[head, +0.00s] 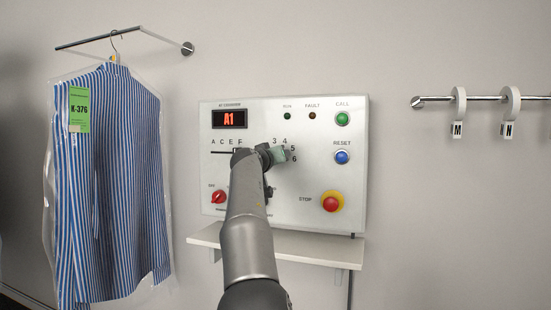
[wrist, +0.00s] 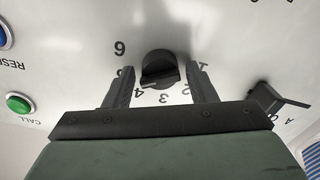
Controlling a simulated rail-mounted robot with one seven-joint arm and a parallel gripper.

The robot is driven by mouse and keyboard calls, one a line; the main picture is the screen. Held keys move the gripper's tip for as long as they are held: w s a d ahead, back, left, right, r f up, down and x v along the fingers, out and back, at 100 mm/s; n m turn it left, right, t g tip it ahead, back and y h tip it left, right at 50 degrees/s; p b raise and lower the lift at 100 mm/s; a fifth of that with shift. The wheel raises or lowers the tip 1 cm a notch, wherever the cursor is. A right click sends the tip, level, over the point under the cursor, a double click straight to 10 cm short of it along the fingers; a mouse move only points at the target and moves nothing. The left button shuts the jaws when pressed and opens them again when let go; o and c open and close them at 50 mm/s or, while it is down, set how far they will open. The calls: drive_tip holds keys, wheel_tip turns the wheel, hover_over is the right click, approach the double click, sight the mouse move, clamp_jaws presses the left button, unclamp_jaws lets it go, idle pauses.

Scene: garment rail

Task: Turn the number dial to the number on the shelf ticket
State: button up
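The number dial (wrist: 160,68) is a black round knob with a raised grip bar, seen upside down in the wrist view. Numbers 1 to 6 are printed around it; a pale mark on the bar faces the 3-4 side, exact setting unclear. My gripper (wrist: 162,70) is open, with one finger on each side of the dial; I cannot tell whether they touch it. In the head view my gripper (head: 272,154) hides the dial. The red display (head: 229,118) reads A1. A green ticket (head: 79,110) on the bagged striped shirt reads K-376. I see no ticket on the shelf (head: 302,249).
The control panel (head: 268,108) also carries a green CALL button (head: 342,118), a blue RESET button (head: 342,157), a red STOP button (head: 332,202) and a red knob (head: 219,197). A black lever (wrist: 268,100) is close to my gripper. The striped shirt (head: 115,190) hangs at left.

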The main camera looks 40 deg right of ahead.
drive_tip(key=shift+a, duration=0.1)
drive_tip(key=b+v, duration=0.7)
drive_tip(key=v, duration=1)
drive_tip(key=shift+s+b, duration=0.15)
drive_tip(key=shift+b, duration=0.25)
